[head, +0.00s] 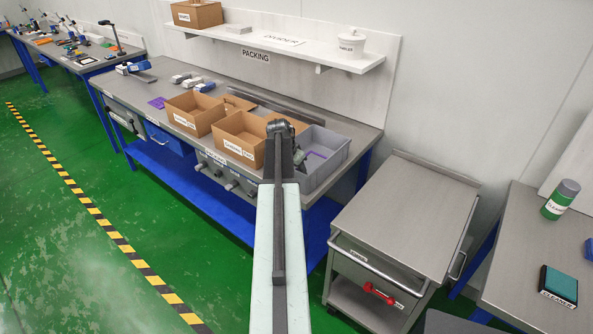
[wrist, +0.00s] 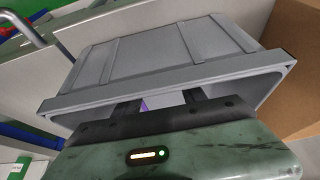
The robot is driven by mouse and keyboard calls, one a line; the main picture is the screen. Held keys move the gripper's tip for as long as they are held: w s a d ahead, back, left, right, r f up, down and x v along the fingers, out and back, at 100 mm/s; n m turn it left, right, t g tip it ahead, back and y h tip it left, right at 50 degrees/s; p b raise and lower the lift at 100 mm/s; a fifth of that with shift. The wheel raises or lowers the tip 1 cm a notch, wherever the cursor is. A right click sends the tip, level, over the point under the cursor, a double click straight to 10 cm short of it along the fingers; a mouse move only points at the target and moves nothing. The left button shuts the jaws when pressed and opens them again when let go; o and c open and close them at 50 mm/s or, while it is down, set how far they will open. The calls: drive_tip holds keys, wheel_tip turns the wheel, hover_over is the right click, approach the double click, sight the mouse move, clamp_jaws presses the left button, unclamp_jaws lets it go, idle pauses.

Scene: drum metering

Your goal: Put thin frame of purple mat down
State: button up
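A thin purple piece (head: 316,154), which looks like an outline frame, shows inside the grey bin (head: 333,174) on the packing bench. In the wrist view a small strip of purple (wrist: 145,103) shows beside the left finger, mostly hidden. My gripper (wrist: 163,101) reaches over the rim of the grey bin (wrist: 165,82), its two dark fingers apart inside it. I cannot see the fingers gripping anything. In the head view my arm hides the fingers. Another purple piece (head: 157,102) lies flat on the bench left of the cardboard boxes.
Two open cardboard boxes (head: 240,139) (head: 194,113) stand on the bench left of the grey bin. A shelf (head: 270,42) hangs above. A grey drawer cart (head: 403,215) with a clear top stands to the right.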

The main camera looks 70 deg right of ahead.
drive_tip(key=shift+r, duration=0.1)
drive_tip(key=p+v, duration=1.1)
drive_tip(key=v, duration=0.1)
drive_tip(key=w+a+f+n+t+y, duration=0.1)
drive_tip(key=w+a+n, duration=0.4)
drive_tip(key=w+a, duration=0.75)
drive_tip(key=w+a+n+t+y, duration=0.1)
drive_tip(key=w+a+n, duration=0.3)
drive_tip(key=w+a, duration=0.85)
drive_tip(key=s+a+n+y, duration=0.1)
drive_tip(key=a+n, duration=1.1)
drive_tip(key=a, duration=2.9)
drive_tip(key=shift+s+f+g+y, duration=0.3)
drive_tip(key=shift+f+g+y, duration=0.1)
drive_tip(key=shift+y, duration=0.3)
